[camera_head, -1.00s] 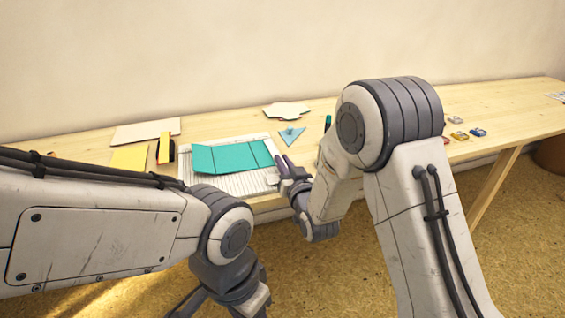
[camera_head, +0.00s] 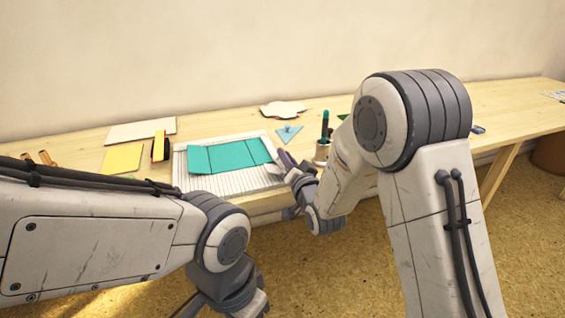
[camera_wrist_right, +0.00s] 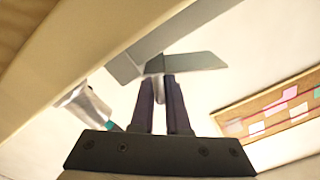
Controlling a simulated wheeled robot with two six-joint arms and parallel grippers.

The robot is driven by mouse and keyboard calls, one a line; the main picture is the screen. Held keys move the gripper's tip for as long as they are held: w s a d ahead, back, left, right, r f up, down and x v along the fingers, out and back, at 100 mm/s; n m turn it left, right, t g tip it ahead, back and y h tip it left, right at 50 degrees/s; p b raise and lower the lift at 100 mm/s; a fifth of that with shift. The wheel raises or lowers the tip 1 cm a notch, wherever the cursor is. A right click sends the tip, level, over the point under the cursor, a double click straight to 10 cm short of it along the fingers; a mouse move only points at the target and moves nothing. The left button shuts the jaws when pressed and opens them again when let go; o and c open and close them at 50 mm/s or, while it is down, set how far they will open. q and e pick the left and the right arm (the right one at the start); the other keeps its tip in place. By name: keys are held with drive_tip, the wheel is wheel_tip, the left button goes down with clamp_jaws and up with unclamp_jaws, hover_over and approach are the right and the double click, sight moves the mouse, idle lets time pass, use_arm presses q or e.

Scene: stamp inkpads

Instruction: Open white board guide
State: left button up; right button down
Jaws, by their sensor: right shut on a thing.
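The white board (camera_head: 225,183), marked with lines, lies on the table with a teal folded card (camera_head: 230,154) on top. My right gripper (camera_head: 284,160) is at the board's right edge. In the right wrist view, its dark fingers (camera_wrist_right: 161,78) are shut on a small grey piece (camera_wrist_right: 190,62), which looks like the board's guide. A pale bar (camera_wrist_right: 75,50) runs diagonally beside it. How far the guide is open cannot be told. My left gripper (camera_head: 225,305) hangs low at the bottom edge, off the table, with its fingertips cut off.
Yellow paper (camera_head: 122,158) and a pale sheet (camera_head: 140,131) lie left of the board. A blue triangle (camera_head: 289,133) and a pale cutout (camera_head: 284,109) lie behind it. A cup with a pen (camera_head: 323,150) stands close to my right gripper.

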drive_tip(key=m, duration=0.1)
drive_tip(key=m+b, duration=0.1)
drive_tip(key=m, duration=0.1)
drive_tip(key=d+m+b, duration=0.1)
drive_tip(key=shift+w+d+f+m, duration=0.1)
drive_tip(key=shift+w+f+m, duration=0.05)
drive_tip(key=shift+f+m, duration=0.15)
drive_tip(key=shift+w+d+f+m+b, duration=0.15)
drive_tip(key=shift+m+b, duration=0.1)
drive_tip(key=shift+m, duration=0.6)
drive_tip(key=shift+d+f+m+b, duration=0.1)
drive_tip(key=shift+d+m+b, duration=0.15)
drive_tip(key=shift+m, duration=0.65)
drive_tip(key=shift+w+d+f+m+b, duration=0.15)
drive_tip(key=shift+m+b, duration=0.15)
drive_tip(key=shift+m, duration=0.55)
drive_tip(key=shift+s, duration=0.1)
drive_tip(key=c, duration=0.9)
unclamp_jaws()
drive_tip(key=shift+c, duration=0.2)
